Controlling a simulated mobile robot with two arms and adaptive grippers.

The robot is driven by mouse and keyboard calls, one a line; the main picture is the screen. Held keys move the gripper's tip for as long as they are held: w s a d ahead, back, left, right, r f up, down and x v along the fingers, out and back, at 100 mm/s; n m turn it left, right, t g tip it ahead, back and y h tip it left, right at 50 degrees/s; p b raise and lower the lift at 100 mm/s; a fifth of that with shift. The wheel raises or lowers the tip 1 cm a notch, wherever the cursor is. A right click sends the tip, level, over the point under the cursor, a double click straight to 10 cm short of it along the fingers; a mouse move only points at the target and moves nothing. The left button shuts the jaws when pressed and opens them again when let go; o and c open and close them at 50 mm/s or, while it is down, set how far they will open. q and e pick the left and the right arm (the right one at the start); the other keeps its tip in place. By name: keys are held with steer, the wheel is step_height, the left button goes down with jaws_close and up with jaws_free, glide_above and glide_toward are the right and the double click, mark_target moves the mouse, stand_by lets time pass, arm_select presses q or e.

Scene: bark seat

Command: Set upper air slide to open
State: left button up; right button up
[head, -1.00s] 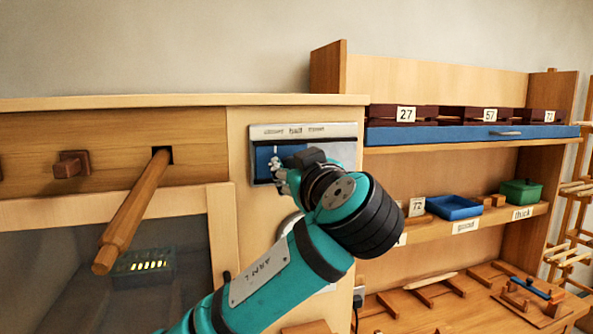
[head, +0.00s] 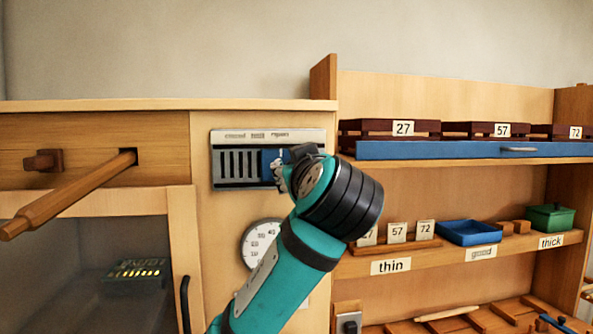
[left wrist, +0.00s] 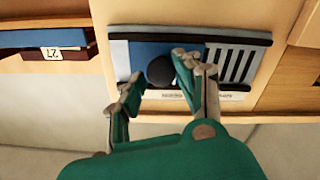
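The upper air slide is a blue plate (head: 268,160) with a round black knob (left wrist: 160,71), set in a grey slotted frame (head: 218,170) on the wooden cabinet front. In the head view the plate is toward the right of the frame, and several dark slots (head: 240,163) are uncovered to its left. My left gripper (head: 281,172) is at the slide and hides the frame's right end. In the left wrist view its fingers (left wrist: 157,80) stand apart on either side of the knob; whether one touches it is unclear. My right gripper is not in view.
A round dial (head: 260,243) is just below the slide. A wooden handle (head: 75,192) sticks out at left, above a glass door with a dark pull (head: 185,300). Shelving with a blue tray (head: 470,232) and a green box (head: 550,217) stands to the right.

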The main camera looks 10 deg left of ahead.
arm_select(q)
steer(key=shift+o, duration=1)
steer(key=shift+w+d, duration=0.1)
steer(key=shift+o, duration=0.3)
steer(key=shift+d, duration=0.15)
steer(key=v, duration=1.2)
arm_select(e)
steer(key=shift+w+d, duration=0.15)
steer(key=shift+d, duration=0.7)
